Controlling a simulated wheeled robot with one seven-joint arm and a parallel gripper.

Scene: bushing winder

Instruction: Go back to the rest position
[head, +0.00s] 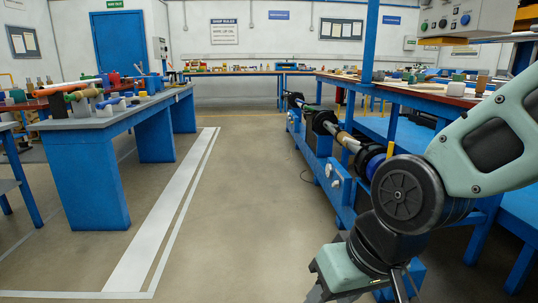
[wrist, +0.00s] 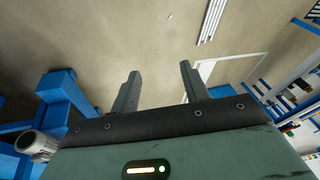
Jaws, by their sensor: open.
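My gripper (wrist: 158,78) shows in the wrist view with its two dark fingers spread apart. Nothing is between the fingers, only floor behind them. In the head view my arm comes in from the right edge and bends down. The gripper end hangs low near the bottom edge, to the right of centre, in front of the blue winder (head: 340,190). The fingertips are hard to make out in the head view.
The winder's long shaft (head: 343,138) runs away from me on the right, beside a blue bench (head: 420,89) with parts. A grey-topped blue table (head: 85,190) with tools stands left. A back table (head: 237,73) lines the wall. The floor aisle (head: 240,190) is clear.

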